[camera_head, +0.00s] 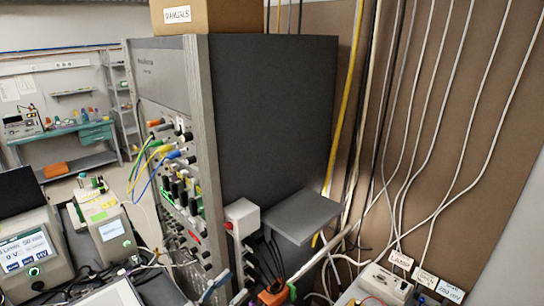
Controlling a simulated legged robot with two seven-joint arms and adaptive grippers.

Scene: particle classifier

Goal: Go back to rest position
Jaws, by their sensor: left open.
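My left gripper (227,291) shows only partly at the bottom edge, in front of the foot of the tall rack (270,120). Its two grey-blue fingertips are apart, with no object visible between them. The rest of the gripper is cut off by the frame. My right gripper does not show. The rack's front panel carries plugged yellow, blue and green cables (150,165).
Instruments with lit screens (25,247) stand at the lower left. A cardboard box labelled MANUALS (225,15) sits on the rack. A grey shelf (303,214) juts from its side. Cables hang along the brown wall (490,110). A teal bench (95,135) stands farther back.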

